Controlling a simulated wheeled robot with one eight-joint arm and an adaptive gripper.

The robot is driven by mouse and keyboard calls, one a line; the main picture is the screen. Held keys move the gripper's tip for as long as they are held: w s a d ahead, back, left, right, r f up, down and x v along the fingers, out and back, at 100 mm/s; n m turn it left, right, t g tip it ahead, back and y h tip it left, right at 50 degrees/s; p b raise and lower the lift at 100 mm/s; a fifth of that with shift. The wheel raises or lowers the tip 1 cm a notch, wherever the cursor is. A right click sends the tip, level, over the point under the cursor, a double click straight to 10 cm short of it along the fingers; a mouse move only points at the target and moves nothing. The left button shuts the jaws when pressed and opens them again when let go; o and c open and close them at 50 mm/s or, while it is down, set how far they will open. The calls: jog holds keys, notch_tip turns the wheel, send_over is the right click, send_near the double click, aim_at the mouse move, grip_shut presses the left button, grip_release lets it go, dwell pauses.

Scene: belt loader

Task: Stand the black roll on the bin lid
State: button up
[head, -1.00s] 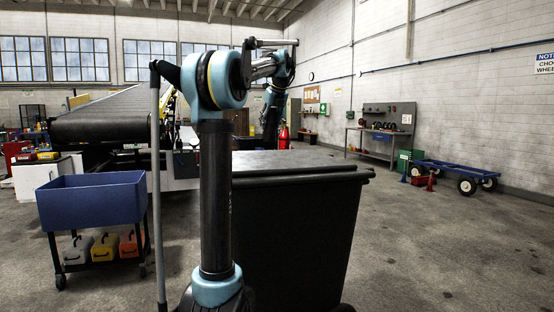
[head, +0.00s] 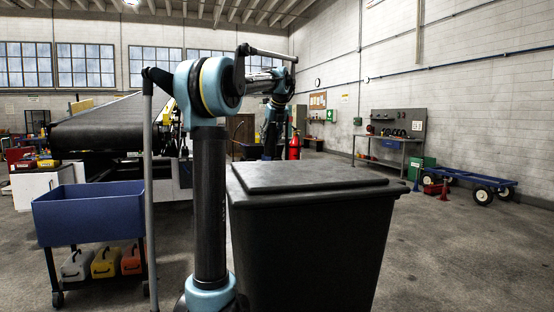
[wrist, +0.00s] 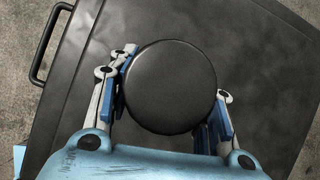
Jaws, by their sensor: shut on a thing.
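The black roll (wrist: 168,86) shows end-on in the wrist view as a dark round disc. My gripper (wrist: 172,95) is shut on it, with blue-padded fingers on its left and right sides. Below them is the dark bin lid (wrist: 75,115), filling most of the wrist view. Whether the roll touches the lid cannot be told from straight above. In the head view, the bin lid (head: 310,176) tops the large black bin (head: 310,245). The end of my arm reaches down beyond the lid's far side there, and I cannot make out the roll or fingers.
A blue cart (head: 88,213) with several cases beneath stands at the left. A conveyor belt (head: 110,130) is behind it. A flat blue trolley (head: 470,180) and workbench (head: 395,150) are at the right. The floor right of the bin is clear.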

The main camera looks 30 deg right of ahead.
aim_at(271, 151)
jog(key=shift+s+d+f, duration=0.1)
jog(key=shift+f, duration=1.55)
jog(key=shift+s+d+f, duration=0.1)
jog(key=shift+f, duration=1.5)
jog(key=o, duration=1.3)
jog(key=v, duration=1.2)
jog(key=shift+w, duration=0.1)
